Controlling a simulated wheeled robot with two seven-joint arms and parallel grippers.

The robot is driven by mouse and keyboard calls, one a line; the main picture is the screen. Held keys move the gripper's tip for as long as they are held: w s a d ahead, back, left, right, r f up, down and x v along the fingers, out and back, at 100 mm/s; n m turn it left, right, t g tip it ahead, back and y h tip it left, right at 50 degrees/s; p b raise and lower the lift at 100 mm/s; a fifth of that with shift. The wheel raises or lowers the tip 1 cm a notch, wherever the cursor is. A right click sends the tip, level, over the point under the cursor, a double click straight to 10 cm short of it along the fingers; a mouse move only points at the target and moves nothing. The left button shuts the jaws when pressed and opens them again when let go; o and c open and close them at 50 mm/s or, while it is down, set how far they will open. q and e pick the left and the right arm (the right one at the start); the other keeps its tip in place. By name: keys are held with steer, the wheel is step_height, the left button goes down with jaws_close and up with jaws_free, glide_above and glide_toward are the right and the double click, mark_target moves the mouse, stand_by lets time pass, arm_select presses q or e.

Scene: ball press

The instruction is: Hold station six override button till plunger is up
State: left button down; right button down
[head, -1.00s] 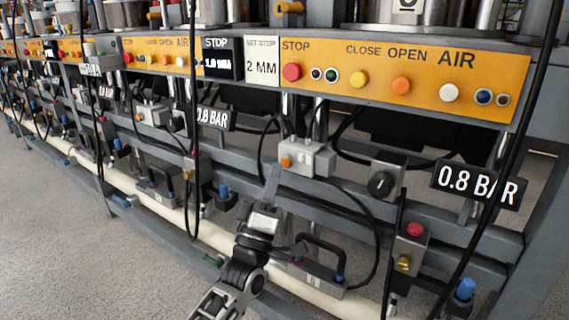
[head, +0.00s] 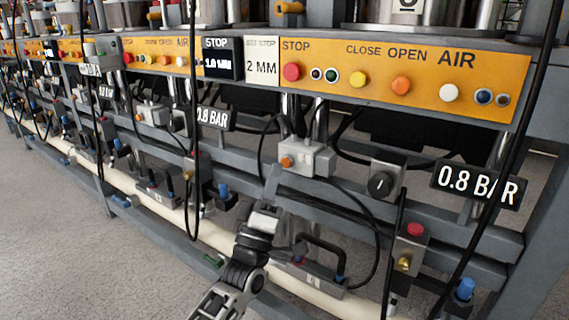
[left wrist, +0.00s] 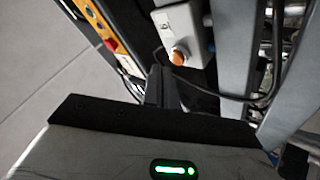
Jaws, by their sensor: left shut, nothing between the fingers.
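A grey box (head: 305,158) on the frame rail carries an orange button (head: 287,162) on its face. The button (left wrist: 178,56) and box (left wrist: 182,30) also show in the left wrist view. My left gripper (head: 272,174) is shut and empty, with its tips just below and left of the button. In the left wrist view its fingers (left wrist: 161,82) end close to the button, with a small gap in the picture. The button's front is uncovered. The plunger cannot be made out. My right gripper is out of view.
An orange panel (head: 430,82) with several coloured buttons runs above. Black cables loop around the box. A cream pipe (head: 225,240) runs below.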

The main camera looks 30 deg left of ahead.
arm_select(q)
steer(key=shift+w, duration=0.15)
steer(key=shift+w, duration=0.25)
steer(key=shift+w+b, duration=0.3)
steer(key=shift+w, duration=0.2)
stand_by(0.5)
steer(key=shift+s, duration=0.15)
steer(key=shift+s+p, duration=0.55)
steer(key=shift+s, duration=0.2)
steer(key=shift+s+a+p, duration=0.2)
steer(key=shift+s+p, duration=0.95)
steer(key=shift+s, duration=1.35)
steer(key=shift+r, duration=0.1)
